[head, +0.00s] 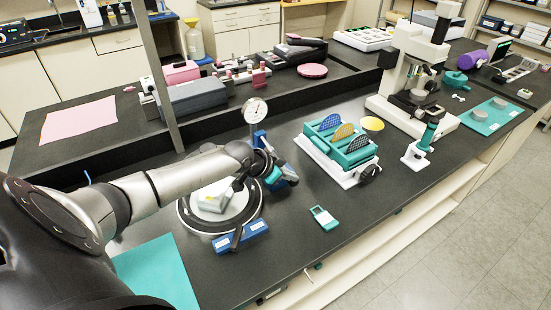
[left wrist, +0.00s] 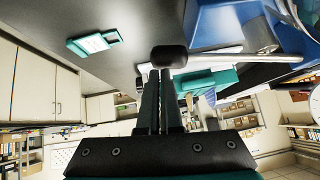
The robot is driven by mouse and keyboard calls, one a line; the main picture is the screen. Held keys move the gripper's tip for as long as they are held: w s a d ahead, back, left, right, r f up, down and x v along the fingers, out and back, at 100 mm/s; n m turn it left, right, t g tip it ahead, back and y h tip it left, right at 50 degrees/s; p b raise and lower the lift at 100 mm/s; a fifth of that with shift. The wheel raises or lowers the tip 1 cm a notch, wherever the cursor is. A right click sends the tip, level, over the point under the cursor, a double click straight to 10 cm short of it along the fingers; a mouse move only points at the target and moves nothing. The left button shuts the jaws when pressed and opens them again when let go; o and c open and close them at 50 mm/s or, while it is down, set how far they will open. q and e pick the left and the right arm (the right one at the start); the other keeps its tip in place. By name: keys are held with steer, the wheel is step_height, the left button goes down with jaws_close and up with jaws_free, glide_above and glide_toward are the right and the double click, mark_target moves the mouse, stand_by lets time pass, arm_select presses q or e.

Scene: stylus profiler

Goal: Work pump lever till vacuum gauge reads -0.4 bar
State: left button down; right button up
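The vacuum gauge (head: 256,110) is a white round dial on a post above the blue pump (head: 261,137); its reading is too small to make out. In the left wrist view the blue pump body (left wrist: 228,22) is at the top right, and the gauge (left wrist: 314,104) is cut off at the right edge. The pump lever (left wrist: 262,58) is a silver rod ending in a black knob (left wrist: 168,57). My left gripper (left wrist: 162,78) has its fingers close together, tips at the knob, which hides them. In the head view my left gripper (head: 268,172) partly covers the pump. My right gripper is not in view.
A round plate (head: 188,218) lies under my left forearm. To the right stand a teal rack (head: 342,147) with coloured discs and a white microscope-like instrument (head: 410,70). The bench between device and rack is clear.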

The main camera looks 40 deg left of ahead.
arm_select(q)
steer(key=w+d+r+p+v, duration=0.1)
steer(key=p+v, duration=0.2)
steer(key=v, duration=0.9)
steer(key=shift+r+p, duration=0.3)
steer(key=shift+r, duration=0.3)
steer(key=shift+d, duration=0.15)
stand_by(1.5)
